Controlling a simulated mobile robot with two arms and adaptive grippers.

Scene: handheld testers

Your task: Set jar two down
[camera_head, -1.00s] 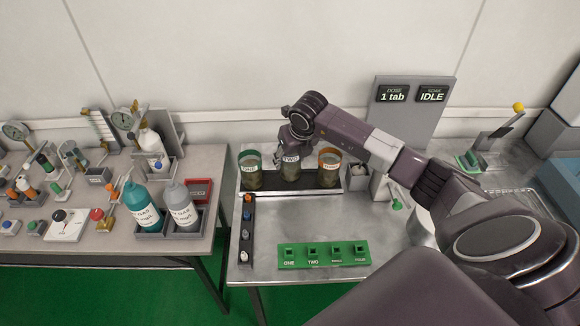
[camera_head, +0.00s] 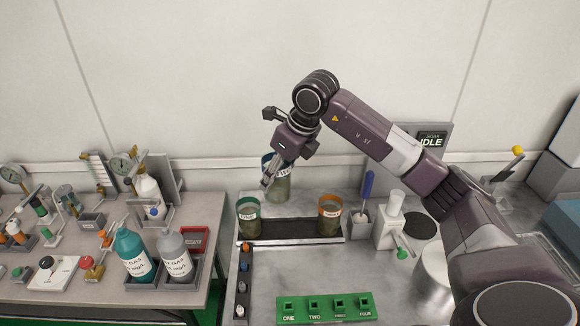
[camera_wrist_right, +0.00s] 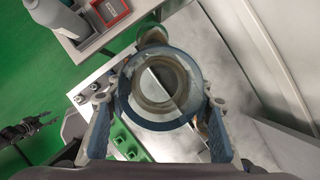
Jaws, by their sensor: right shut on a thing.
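My right gripper (camera_head: 276,172) is shut on jar two (camera_head: 279,190), a clear jar with a blue rim and a white label. It is held up above and behind the dark rack (camera_head: 290,229), apart from it. In the right wrist view, the fingers (camera_wrist_right: 160,125) stand on either side of the jar's blue rim (camera_wrist_right: 123,102), and I look down into its round mouth. A green-rimmed jar (camera_head: 248,222) stands at the rack's left end and an orange-rimmed jar (camera_head: 328,224) at its right end. The rack's middle is empty.
A green block with numbered sockets (camera_head: 325,308) lies in front of the rack. A white device (camera_head: 391,228) and a blue-handled tool (camera_head: 367,195) stand to the right. Bottles (camera_head: 135,256) crowd the left table. Metal between rack and green block is clear.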

